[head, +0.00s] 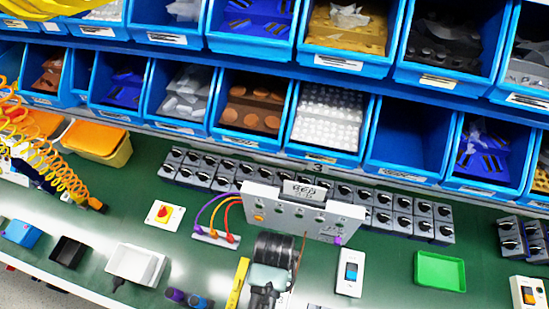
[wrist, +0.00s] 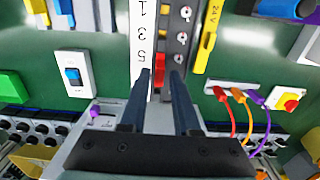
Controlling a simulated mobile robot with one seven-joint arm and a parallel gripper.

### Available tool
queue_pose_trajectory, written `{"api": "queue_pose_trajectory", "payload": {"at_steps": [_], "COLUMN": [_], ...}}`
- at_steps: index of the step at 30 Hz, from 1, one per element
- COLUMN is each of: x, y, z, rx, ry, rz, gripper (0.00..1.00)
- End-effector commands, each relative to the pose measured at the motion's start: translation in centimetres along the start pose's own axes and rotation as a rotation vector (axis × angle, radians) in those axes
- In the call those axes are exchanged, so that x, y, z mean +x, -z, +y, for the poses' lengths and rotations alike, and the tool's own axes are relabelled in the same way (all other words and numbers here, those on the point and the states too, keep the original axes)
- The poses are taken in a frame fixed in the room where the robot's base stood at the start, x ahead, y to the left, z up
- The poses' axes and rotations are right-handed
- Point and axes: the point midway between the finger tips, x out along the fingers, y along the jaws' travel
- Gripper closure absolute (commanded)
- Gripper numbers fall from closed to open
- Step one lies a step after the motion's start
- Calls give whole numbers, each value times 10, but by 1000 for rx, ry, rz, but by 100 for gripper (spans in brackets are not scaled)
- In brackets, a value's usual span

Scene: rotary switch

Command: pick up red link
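A small red piece (wrist: 159,83), which looks like the red link, shows in the wrist view at the end of a dark strip beside a white label marked 1, 3, 5 (wrist: 143,40). My gripper (wrist: 161,76) points at it with its two dark fingers apart, and the red piece shows in the gap between the fingertips. I cannot tell whether either finger touches it. In the head view my gripper and wrist (head: 268,278) are at the bottom centre, in front of the upright grey panel (head: 325,218), and I cannot make out the red piece there.
A yellow 24 V bar (wrist: 206,38) stands close on the right in the wrist view. A white rocker switch (head: 350,272), a green tray (head: 440,271) and an emergency-stop box (head: 163,214) are on the green table.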

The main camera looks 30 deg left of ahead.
Motion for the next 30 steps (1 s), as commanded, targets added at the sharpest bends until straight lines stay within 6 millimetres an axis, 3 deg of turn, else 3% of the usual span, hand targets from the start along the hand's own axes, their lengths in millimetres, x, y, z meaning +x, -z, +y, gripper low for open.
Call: {"api": "queue_pose_trajectory", "payload": {"at_steps": [6,15,20,30], "x": [23,27,26,26], "y": [0,1,1,1], "z": [0,0,0,0], "rx": [0,0,0,0], "ry": [0,0,0,0], "rz": [-1,1,1,1], "gripper": [70,70,99,100]}}
